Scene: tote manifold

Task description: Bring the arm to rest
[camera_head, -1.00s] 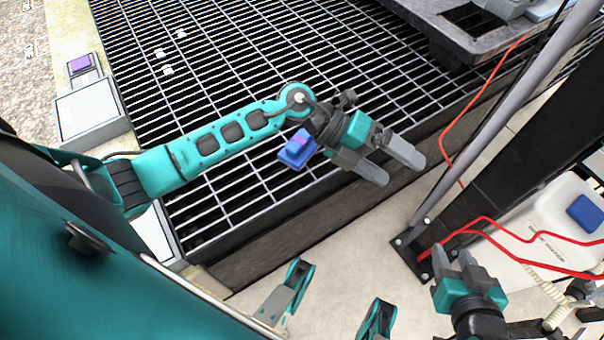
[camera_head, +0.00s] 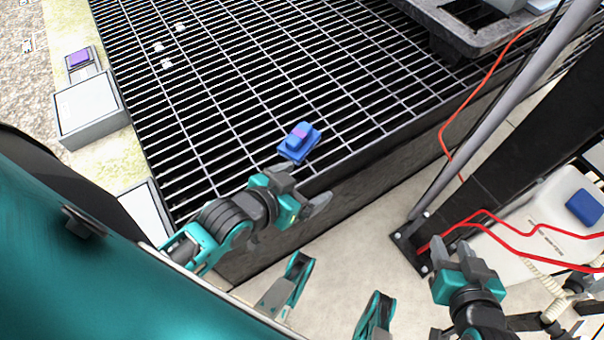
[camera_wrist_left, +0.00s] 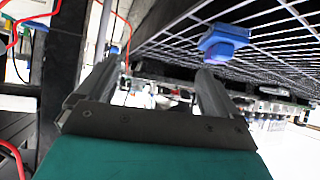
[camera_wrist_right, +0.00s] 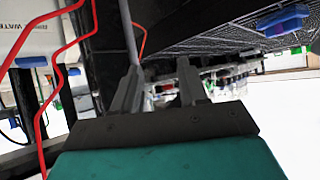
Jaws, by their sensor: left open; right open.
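My left gripper (camera_head: 302,196) is open and empty, beside the front edge of the grating in the head view. Its arm is folded back close to my body. In the left wrist view its two fingers (camera_wrist_left: 148,95) stand apart with nothing between them. My right gripper (camera_head: 462,262) is open and empty at the lower right, near the foot of a dark post. The right wrist view shows its fingers (camera_wrist_right: 158,90) apart with nothing held.
A blue block with a purple top (camera_head: 299,142) lies on the metal grating (camera_head: 240,90), just beyond my left gripper. Red cables (camera_head: 500,228) and a white container (camera_head: 545,215) are near my right gripper. A grey pole (camera_head: 500,115) rises from the dark post's foot.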

